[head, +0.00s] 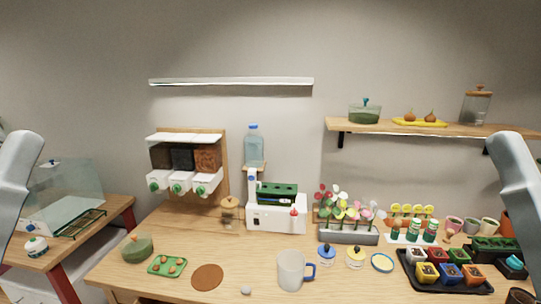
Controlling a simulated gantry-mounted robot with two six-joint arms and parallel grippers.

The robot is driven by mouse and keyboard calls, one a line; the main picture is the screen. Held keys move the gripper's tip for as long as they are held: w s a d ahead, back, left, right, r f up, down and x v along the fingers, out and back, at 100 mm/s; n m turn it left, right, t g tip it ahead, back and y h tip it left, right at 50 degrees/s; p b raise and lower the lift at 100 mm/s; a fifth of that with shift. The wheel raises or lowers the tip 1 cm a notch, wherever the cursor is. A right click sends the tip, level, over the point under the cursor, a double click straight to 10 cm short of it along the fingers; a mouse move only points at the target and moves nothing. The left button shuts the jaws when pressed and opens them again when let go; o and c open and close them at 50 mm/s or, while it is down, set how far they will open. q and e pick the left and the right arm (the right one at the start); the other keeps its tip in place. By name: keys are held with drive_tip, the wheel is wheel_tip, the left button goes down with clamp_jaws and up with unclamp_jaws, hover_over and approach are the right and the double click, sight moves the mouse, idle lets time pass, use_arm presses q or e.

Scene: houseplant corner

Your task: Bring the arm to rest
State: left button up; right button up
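Two of my pale grey arm links show at the picture's edges, one at the far left and one at the far right. Neither gripper is in the head view, so I cannot see whether they are open, shut or holding anything. Both arms are clear of the middle of the wooden table (180,240). No arm visibly touches anything on the table.
A white mug (290,270) stands near the front. A brown round mat (207,277) and green tray (167,266) lie left of it. A flower planter (348,233) and black tray (445,287) fill the right. A shelf (440,127) hangs above.

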wheel_tip(320, 180, up, 27)
drive_tip(key=p, duration=2.3)
drive_tip(key=shift+f, duration=0.2)
wheel_tip(320, 180, down, 43)
drive_tip(key=b, duration=4.2)
drive_tip(key=shift+r, duration=0.2)
